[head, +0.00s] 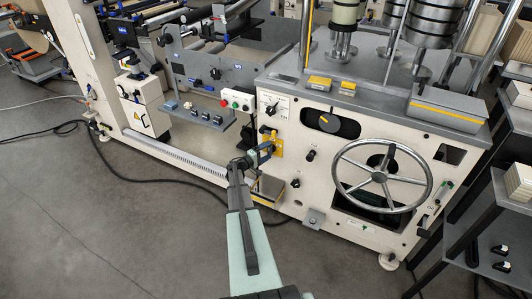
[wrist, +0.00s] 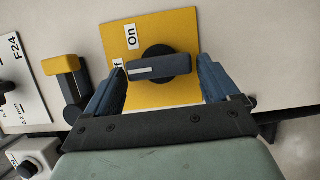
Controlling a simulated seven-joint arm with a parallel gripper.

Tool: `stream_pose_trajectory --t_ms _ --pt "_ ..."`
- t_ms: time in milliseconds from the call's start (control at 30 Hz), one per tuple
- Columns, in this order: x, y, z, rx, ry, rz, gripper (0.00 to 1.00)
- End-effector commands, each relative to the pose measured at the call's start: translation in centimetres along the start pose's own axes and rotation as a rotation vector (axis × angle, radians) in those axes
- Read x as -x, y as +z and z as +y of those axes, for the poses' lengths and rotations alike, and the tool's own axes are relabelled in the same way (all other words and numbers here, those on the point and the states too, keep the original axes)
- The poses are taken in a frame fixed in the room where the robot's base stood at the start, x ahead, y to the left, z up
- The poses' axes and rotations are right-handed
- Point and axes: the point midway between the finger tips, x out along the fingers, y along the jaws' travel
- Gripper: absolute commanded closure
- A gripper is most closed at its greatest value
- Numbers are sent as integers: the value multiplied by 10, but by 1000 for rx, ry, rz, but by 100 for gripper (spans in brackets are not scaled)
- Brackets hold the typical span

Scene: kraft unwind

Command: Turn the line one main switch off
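The main switch is a dark blue-grey bar handle (wrist: 160,66) on a round black base, on a yellow plate (wrist: 165,25) on the cream machine front. The handle's white line points left in the wrist view, toward the label ending in "ff" (wrist: 117,68), which my left finger partly covers. The "On" label (wrist: 131,37) sits above it. My gripper (wrist: 162,68) is open, one finger near each end of the handle, with a small gap at the right end; contact at the left is unclear. In the head view my gripper (head: 260,153) covers much of the yellow plate (head: 278,149).
A yellow-topped lever (wrist: 62,65) stands close left of the plate in the wrist view. In the head view a red-and-green button box (head: 237,99) is above left, a black knob (head: 311,155) right, and a large handwheel (head: 381,177) further right. Open floor lies left.

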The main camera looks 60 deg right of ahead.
Motion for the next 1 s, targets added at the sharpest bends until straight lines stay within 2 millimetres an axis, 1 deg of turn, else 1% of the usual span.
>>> stream_pose_trajectory --t_ms 33,100,333,467,567,900,1000 --pt "0 0 0 -1 0 0 7" --pt "0 0 0 -1 -1 0 2" --pt "1 0 0 -2 -1 0 2" --pt "8 0 0 -2 -1 1 2" --pt "21 1 0 -2 -1 2 2" --pt "87 1 0 -1 -1 3 2" --pt "104 1 0 -1 -2 1 2"
